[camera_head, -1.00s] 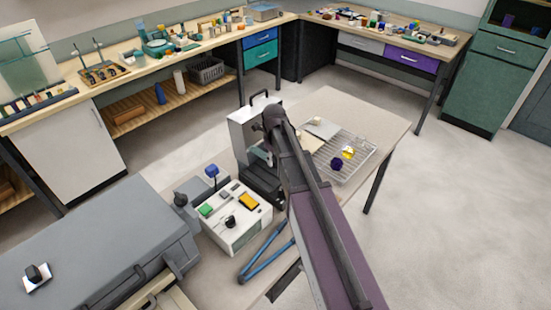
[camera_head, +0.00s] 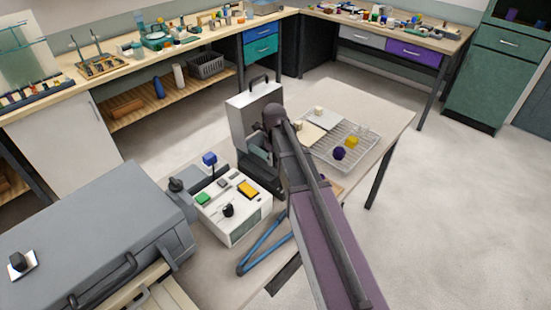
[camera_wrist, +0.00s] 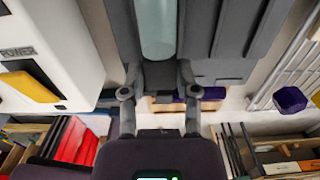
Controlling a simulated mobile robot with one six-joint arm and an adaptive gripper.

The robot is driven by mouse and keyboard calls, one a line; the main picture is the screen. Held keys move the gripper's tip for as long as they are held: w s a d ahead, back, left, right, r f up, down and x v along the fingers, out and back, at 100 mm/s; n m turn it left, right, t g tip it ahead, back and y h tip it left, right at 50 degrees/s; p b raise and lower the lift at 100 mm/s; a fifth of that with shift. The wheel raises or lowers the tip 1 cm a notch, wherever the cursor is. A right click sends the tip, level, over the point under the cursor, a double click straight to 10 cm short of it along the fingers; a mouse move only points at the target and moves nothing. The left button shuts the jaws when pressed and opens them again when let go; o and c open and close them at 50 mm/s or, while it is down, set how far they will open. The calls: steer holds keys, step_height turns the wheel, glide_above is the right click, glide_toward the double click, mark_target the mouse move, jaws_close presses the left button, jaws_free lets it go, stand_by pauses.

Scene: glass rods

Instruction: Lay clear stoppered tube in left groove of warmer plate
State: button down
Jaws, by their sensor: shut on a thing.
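The clear tube (camera_wrist: 157,28) is pale, glassy and upright in the wrist view, with a dark grey section at its lower end. My gripper (camera_wrist: 158,76) is shut on this lower end, one finger on each side. Behind the tube is the dark grey warmer plate (camera_wrist: 232,28), with long parallel ridges and grooves visible to the right. I cannot tell whether the tube touches the plate or hovers above it. In the head view my arm hides the gripper, the tube and most of the plate.
A white control box (camera_head: 232,207) with coloured buttons stands left of my arm. A grey case (camera_head: 253,108) stands behind. A wire rack (camera_head: 362,133) on the right holds a purple piece (camera_head: 339,153) and a yellow block (camera_head: 352,142). The right table end is clear.

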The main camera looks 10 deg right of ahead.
steer(key=shift+f+b, duration=1)
steer(key=shift+f, duration=0.25)
steer(key=shift+w+f, duration=0.1)
steer(key=shift+f, duration=0.15)
steer(key=shift+c, duration=1.4)
jaws_free()
steer(key=shift+r, duration=0.1)
